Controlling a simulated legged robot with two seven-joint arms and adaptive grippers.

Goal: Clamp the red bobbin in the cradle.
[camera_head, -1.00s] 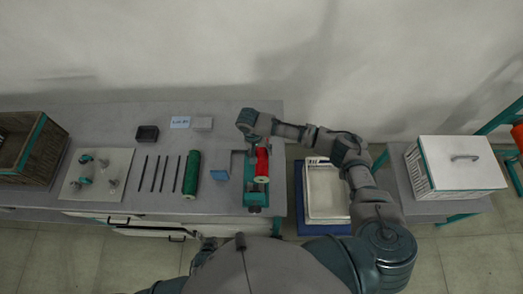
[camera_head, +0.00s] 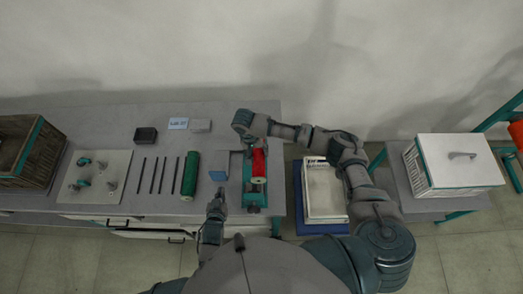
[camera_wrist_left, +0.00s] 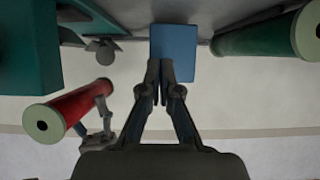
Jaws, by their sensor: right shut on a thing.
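The red bobbin (camera_head: 259,167) lies over the green cradle (camera_head: 248,197), roughly in line with it. Whether it rests in the cradle or hangs just above it, I cannot tell. My right gripper (camera_head: 258,146) is shut on the far end of the bobbin. In the left wrist view the red bobbin (camera_wrist_left: 75,107) is at left with the right gripper (camera_wrist_left: 103,95) on it. My left gripper (camera_head: 219,194) is just in front of a blue block (camera_head: 219,174) beside the cradle. In the wrist view its fingertips (camera_wrist_left: 160,66) are together at the blue block (camera_wrist_left: 174,50); contact is unclear.
A green bobbin (camera_head: 190,174) and several dark rods (camera_head: 158,175) lie to the left on the table. A plate with fittings (camera_head: 95,195), a wooden crate (camera_head: 28,150) and a small dark box (camera_head: 146,134) are farther left. A tray (camera_head: 325,215) stands right of the table.

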